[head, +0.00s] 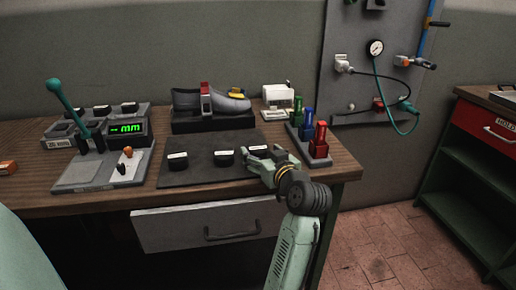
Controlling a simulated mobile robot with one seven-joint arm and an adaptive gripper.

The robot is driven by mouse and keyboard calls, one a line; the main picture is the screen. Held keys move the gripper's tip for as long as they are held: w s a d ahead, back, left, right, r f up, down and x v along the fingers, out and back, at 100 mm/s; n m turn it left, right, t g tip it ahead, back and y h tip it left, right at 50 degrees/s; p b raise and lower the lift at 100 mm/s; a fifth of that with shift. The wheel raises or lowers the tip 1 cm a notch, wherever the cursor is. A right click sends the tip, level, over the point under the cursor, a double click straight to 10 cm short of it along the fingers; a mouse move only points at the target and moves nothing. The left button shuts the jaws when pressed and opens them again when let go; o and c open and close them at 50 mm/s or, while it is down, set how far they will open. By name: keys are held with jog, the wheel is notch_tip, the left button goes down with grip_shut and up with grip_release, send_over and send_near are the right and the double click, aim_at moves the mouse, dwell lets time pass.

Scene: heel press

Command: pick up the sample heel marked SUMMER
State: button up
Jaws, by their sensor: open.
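Several dark heels with white labels lie on the dark mat (205,174): a left heel (177,162), a middle heel (223,159) and a right heel (257,150). The label print is too small to read, so I cannot tell which one is marked SUMMER. My gripper (262,164) is open at the right end of the mat, just in front of the right heel and partly covering it. I cannot tell whether it touches that heel.
A green-levered press (66,102) and a gauge reading "-- mm" (127,129) stand at left. Behind the mat is a shoe on a black stand (211,123). Green, blue and red bottle-like items (319,141) stand right of my gripper, close to it. A drawer (208,226) is below.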

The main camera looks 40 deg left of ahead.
jog(key=shift+w+a+f, duration=0.1)
jog(key=shift+w+a, duration=0.15)
jog(key=shift+a, duration=0.2)
jog(key=c, duration=1.3)
